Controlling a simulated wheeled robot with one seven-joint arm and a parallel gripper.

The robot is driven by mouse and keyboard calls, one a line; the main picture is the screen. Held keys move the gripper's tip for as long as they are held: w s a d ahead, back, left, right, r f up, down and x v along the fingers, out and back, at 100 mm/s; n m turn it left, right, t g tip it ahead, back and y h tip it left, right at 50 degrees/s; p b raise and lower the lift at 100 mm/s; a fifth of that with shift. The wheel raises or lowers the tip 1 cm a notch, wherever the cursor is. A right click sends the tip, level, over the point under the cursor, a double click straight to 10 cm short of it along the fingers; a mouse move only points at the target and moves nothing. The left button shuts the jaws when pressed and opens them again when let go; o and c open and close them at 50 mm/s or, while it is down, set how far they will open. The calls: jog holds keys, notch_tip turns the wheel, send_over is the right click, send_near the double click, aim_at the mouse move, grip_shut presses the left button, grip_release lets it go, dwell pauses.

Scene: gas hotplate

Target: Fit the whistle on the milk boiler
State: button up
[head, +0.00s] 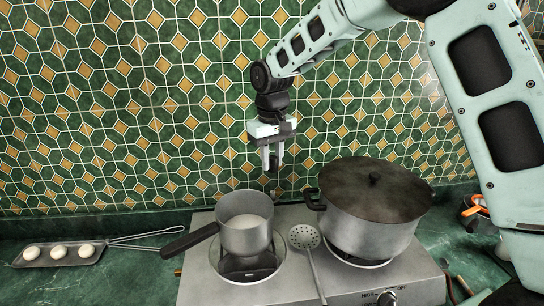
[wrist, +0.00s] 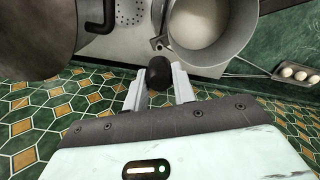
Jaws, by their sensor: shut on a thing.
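The milk boiler (head: 246,240) is a grey pan with a long dark handle and pale milk inside. It stands on the left burner and shows at the top of the wrist view (wrist: 232,48). A small spout (wrist: 158,42) sticks out from its rim. My gripper (head: 272,165) points down above and behind the boiler's right side, apart from it. It is shut on a small dark rounded thing, which I take for the whistle (wrist: 158,72), between the pale fingers. The whistle's underside is hard to make out.
A large lidded pot (head: 372,215) stands on the right burner of the hotplate (head: 300,290), close by. A skimmer (head: 304,238) lies between the pans. A long-handled tray (head: 60,258) with eggs is at left. The tiled wall (head: 130,110) rises close behind.

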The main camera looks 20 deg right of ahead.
aim_at(272, 157)
jog(key=shift+f+b, duration=1.5)
jog(key=shift+f, duration=1.2)
jog(key=shift+f+b, duration=0.3)
jog(key=shift+f, duration=0.9)
jog(key=o, duration=1)
notch_tip(272, 157, up, 17)
jog(key=b, duration=0.3)
jog(key=shift+r, duration=0.2)
